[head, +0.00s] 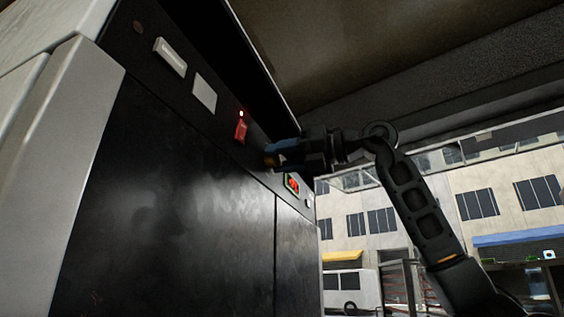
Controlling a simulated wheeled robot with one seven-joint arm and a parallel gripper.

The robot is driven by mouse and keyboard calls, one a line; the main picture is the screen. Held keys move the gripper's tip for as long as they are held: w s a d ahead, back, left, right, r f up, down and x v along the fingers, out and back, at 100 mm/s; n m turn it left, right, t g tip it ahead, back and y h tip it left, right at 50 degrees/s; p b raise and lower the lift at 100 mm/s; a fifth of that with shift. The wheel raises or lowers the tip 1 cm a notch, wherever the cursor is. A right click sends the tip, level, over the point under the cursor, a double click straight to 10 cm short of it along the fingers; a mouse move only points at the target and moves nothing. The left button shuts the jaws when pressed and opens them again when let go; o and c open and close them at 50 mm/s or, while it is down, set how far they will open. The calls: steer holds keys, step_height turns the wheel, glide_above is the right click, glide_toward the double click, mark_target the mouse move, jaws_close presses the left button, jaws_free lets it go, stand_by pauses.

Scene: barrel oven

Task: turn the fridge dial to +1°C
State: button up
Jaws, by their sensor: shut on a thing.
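The fridge (170,190) has a tall black front with a dark control panel along its top, seen steeply from below. My gripper (273,156) reaches in from the right against this panel, between a red switch and a small red display. It is shut on the fridge dial, which is mostly hidden behind the fingers. The dial's marks and pointer cannot be read from here. The red display (292,184) is lit just below and right of my gripper, but its figures are too small to read.
A red switch (240,130) with a small light above it sits left of my gripper. Two pale plates (204,92) are further left on the panel. A dark overhang (400,70) is above. Open space lies to the right, with a white van (350,291) and buildings far behind.

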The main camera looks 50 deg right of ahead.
steer(key=m+b, duration=0.2)
steer(key=m, duration=0.2)
steer(key=shift+f, duration=0.1)
steer(key=shift+m+b, duration=0.6)
steer(key=shift+m, duration=0.8)
steer(key=o, duration=1.1)
steer(key=shift+c, duration=0.2)
steer(key=b+v, duration=0.2)
steer(key=v, duration=0.6)
